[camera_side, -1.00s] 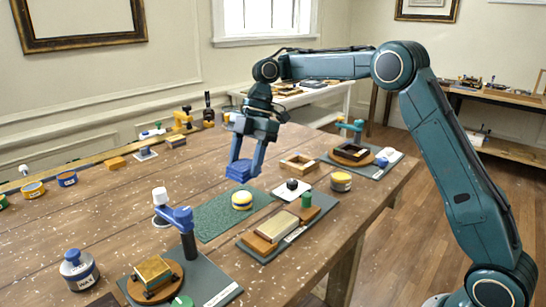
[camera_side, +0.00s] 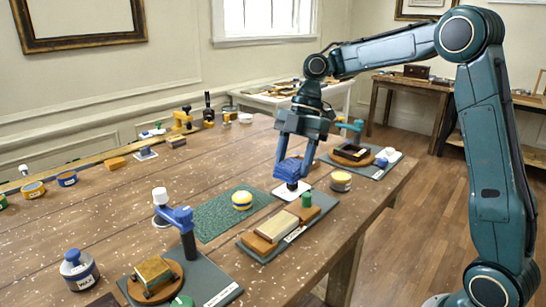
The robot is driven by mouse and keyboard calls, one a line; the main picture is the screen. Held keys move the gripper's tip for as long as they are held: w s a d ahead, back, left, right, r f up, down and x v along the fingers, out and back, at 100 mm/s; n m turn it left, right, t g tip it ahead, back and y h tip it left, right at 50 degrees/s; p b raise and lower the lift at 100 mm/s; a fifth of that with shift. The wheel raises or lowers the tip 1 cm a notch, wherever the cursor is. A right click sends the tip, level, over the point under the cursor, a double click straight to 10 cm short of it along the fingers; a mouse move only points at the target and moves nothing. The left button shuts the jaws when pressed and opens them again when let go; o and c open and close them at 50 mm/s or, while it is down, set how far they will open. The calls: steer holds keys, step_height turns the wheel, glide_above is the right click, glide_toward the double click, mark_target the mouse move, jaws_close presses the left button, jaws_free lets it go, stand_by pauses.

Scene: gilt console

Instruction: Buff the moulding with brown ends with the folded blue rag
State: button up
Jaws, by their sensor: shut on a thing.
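My gripper (camera_side: 297,160) is shut on the folded blue rag (camera_side: 290,170), which hangs between its fingers above the table. The moulding with brown ends (camera_side: 278,226) is a pale block with a brown piece at each end. It lies on a dark grey board (camera_side: 262,256) near the table's front edge. The rag appears behind and above the moulding's far end, apart from it. A green cylinder (camera_side: 305,199) stands by the far brown end.
A white square with a dark-topped item (camera_side: 292,190) sits just below the rag in the picture. A yellow tin (camera_side: 341,181) stands to the right. A blue clamp (camera_side: 180,220) stands at front left.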

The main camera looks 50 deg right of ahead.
mark_target(264, 234)
steer(key=shift+f, duration=1.65)
steer(key=shift+f, duration=0.1)
steer(key=shift+f, duration=3.4)
steer(key=shift+a+f, duration=0.2)
steer(key=shift+f, duration=0.05)
steer(key=shift+c, duration=0.3)
steer(key=shift+a+f, duration=0.15)
steer(key=shift+a, duration=3.7)
steer(key=shift+d, duration=3.95)
steer(key=shift+a, duration=4.1)
step_height(264, 234, up, 8)
